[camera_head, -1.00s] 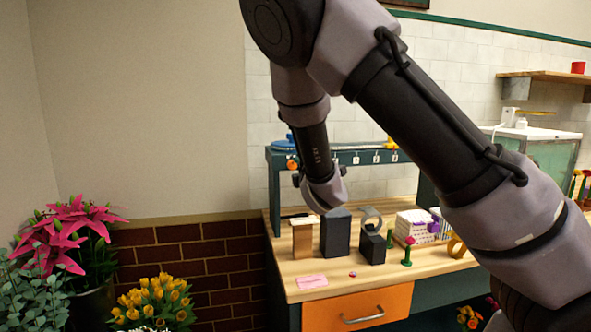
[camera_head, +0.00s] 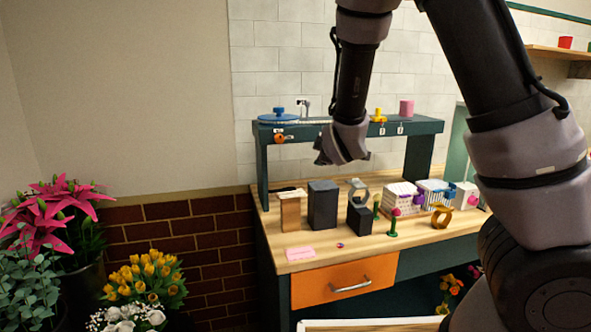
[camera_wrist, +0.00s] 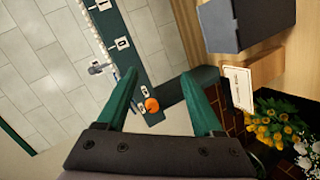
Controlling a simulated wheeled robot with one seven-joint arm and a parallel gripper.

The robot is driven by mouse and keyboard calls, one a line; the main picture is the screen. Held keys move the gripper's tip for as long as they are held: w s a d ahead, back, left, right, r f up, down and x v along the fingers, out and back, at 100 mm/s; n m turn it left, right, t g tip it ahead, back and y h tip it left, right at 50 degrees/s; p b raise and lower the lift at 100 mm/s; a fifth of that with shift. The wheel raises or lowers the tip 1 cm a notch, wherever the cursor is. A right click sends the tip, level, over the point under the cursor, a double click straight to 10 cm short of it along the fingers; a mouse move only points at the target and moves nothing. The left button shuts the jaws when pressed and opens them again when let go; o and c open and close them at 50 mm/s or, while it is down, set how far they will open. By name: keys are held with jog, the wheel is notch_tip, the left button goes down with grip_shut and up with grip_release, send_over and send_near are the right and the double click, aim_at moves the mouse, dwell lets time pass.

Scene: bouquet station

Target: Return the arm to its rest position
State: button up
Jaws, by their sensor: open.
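My gripper (camera_wrist: 160,79) is open in the wrist view, its two green fingers apart with nothing between them. In the head view my gripper (camera_head: 342,150) hangs in the air above the back of the workbench (camera_head: 350,238), in front of the shelf. It touches nothing that I can see. My arm rises from the right side of the picture and bends down over the bench.
A dark grey block (camera_head: 323,205), a wooden block (camera_head: 290,212) and a black block (camera_head: 360,218) stand on the bench. Patterned boxes (camera_head: 402,197) and a gold ring (camera_head: 441,215) are to the right. The raised shelf (camera_head: 425,125) runs behind. Yellow flowers (camera_head: 146,280) stand at left.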

jog(key=s+d+r+m+g+y, duration=0.1)
jog(key=s+d+r+m+g, duration=0.4)
jog(key=s+d+r+m, duration=0.75)
jog(key=s+d+m, duration=0.1)
jog(key=s, duration=0.5)
jog(key=s+d+r+m+g, duration=0.1)
jog(key=s+d+m, duration=0.3)
jog(key=s, duration=0.5)
jog(key=shift+s+r+m+h, duration=0.15)
jog(key=shift+r+m+h, duration=0.15)
jog(key=shift+r+m, duration=0.45)
